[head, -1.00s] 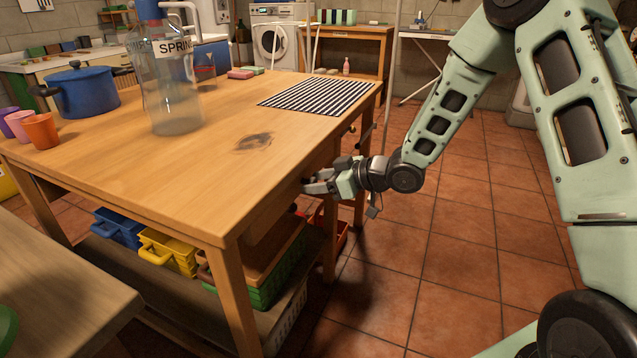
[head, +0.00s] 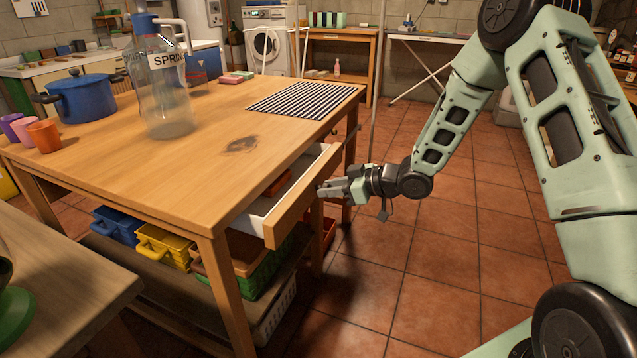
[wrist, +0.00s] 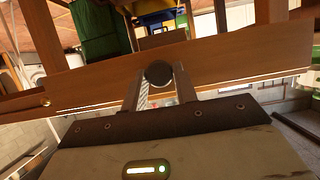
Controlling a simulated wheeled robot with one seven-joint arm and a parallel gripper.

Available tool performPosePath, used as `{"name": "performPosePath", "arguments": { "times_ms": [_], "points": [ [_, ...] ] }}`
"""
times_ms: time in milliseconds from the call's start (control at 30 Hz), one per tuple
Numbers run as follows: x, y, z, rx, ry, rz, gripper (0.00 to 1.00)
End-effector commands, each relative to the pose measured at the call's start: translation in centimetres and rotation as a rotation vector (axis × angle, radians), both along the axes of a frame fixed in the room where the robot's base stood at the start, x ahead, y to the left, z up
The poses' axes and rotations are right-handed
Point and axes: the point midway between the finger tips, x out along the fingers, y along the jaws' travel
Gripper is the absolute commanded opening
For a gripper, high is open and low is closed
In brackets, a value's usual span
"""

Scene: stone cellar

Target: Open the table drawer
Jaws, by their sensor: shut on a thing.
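The wooden table (head: 180,185) has its drawer (head: 295,210) pulled partly out on the right side. The drawer has a wooden front and a white inside. A brownish-orange thing (head: 279,184) shows inside it, partly hidden by the table top. My gripper (head: 325,190) is at the drawer front from outside. In the wrist view a round dark knob (wrist: 159,73) sits between the two fingers, against the wooden drawer front (wrist: 75,86). The gripper is shut on this knob. A second, small brass-coloured knob or screw shows further left on the wood in the wrist view.
A large clear bottle (head: 168,100), a blue pot (head: 83,97), several cups (head: 44,136) and a striped mat (head: 305,100) are on the table. Coloured crates (head: 165,243) fill the shelf below. The tiled floor (head: 440,255) on the right is clear.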

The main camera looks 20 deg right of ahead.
Motion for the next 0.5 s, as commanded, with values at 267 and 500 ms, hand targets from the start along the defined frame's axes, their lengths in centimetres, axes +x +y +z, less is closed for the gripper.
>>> {"name": "performPosePath", "arguments": {
  "times_ms": [267, 500],
  "points": [
    [-4.5, -4.7, 0.3, 0.001, 0.004, -0.002, 0.0],
    [-7.8, -7.8, 0.2, 0.001, 0.003, -0.001, 0.0]
  ]
}}
